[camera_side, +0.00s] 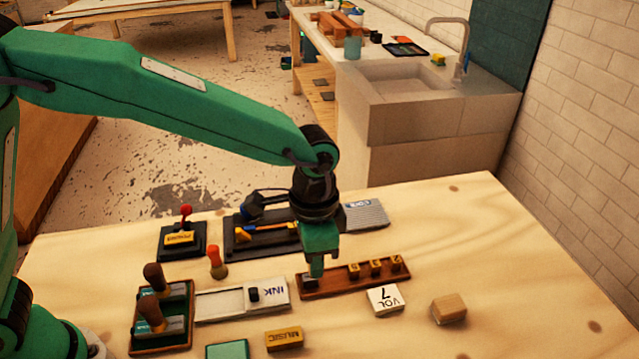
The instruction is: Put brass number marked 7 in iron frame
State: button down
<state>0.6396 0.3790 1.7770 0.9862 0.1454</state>
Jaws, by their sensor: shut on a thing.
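Small brass number blocks (376,268) stand in a row on the right part of a reddish-brown wooden rack (335,283); their marks are too small to read surely. My gripper (315,272) points down at the rack's left end, left of the visible blocks. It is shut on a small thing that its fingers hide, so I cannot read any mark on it. A dark, iron-looking frame (232,246) lies behind the gripper, with yellow and blue pieces in it; my arm hides part of it.
An INK slider tray (222,304), a stamp tray (135,338), a red-topped peg (216,262) and a MUSIC block (285,339) crowd the left. The table's right side is clear.

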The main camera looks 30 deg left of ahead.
jog(key=w+a+f, duration=0.2)
jog(key=w+a, duration=0.1)
jog(key=a, duration=0.3)
jog(key=w+a+f, duration=0.2)
jog(key=w+a, duration=0.2)
jog(key=a, duration=0.2)
jog(key=w+a+f, duration=0.3)
jog(key=w+a, duration=0.1)
jog(key=a, duration=0.2)
jog(key=shift+w+a, duration=0.1)
jog(key=shift+a, duration=0.25)
jog(key=shift+f, duration=1.95)
jog(key=shift+f, duration=0.15)
jog(key=c, duration=1.3)
grip_release()
jog(key=shift+c, duration=0.2)
notch_tip(320, 180, up, 12)
